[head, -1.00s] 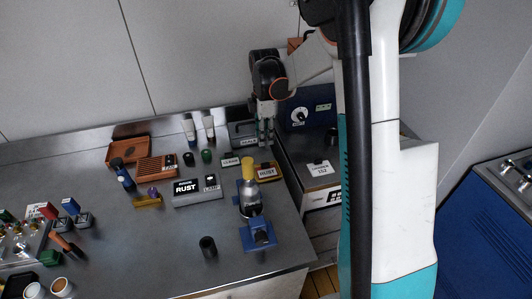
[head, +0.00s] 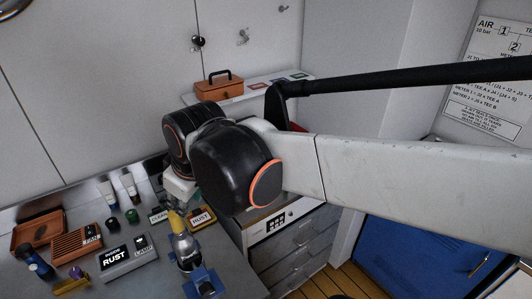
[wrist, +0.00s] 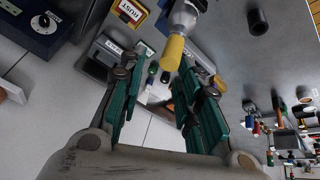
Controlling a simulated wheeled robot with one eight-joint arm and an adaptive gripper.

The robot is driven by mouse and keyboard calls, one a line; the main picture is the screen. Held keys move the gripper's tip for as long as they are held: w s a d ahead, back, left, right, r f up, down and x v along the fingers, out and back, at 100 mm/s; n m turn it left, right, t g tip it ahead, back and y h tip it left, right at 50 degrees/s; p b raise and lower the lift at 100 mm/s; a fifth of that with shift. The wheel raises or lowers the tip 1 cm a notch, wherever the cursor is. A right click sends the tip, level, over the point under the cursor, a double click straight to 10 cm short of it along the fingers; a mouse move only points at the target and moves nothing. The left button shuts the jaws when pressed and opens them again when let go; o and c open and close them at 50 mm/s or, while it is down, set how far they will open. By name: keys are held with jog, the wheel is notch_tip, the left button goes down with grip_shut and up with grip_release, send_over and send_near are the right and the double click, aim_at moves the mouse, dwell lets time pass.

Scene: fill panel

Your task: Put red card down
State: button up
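My gripper (wrist: 155,78) shows in the wrist view with its two teal-padded fingers apart. I see no card between them. In the head view my own arm hides most of the gripper, over the right end of the bench. A small flat red-marked patch (head: 257,86) lies on the pale shelf top (head: 240,98) at the back, beside a green-marked one (head: 299,76). It is too small to tell if it is the red card. A bit of something red (head: 298,127) shows behind my arm, mostly hidden.
An orange handled box (head: 218,85) stands on the shelf. The bench holds a RUST box (head: 122,256), a yellow-topped blue device (head: 184,245), a yellow-edged block (head: 201,217) and bottles (head: 129,184). Grey drawers (head: 300,255) stand right of it.

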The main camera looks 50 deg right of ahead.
jog(key=s+a+f+m+t, duration=0.1)
jog(key=s+a+m, duration=0.1)
jog(key=s, duration=0.4)
jog(key=shift+f+m+t, duration=0.15)
jog(key=shift+m+t, duration=0.25)
jog(key=shift+m, duration=0.4)
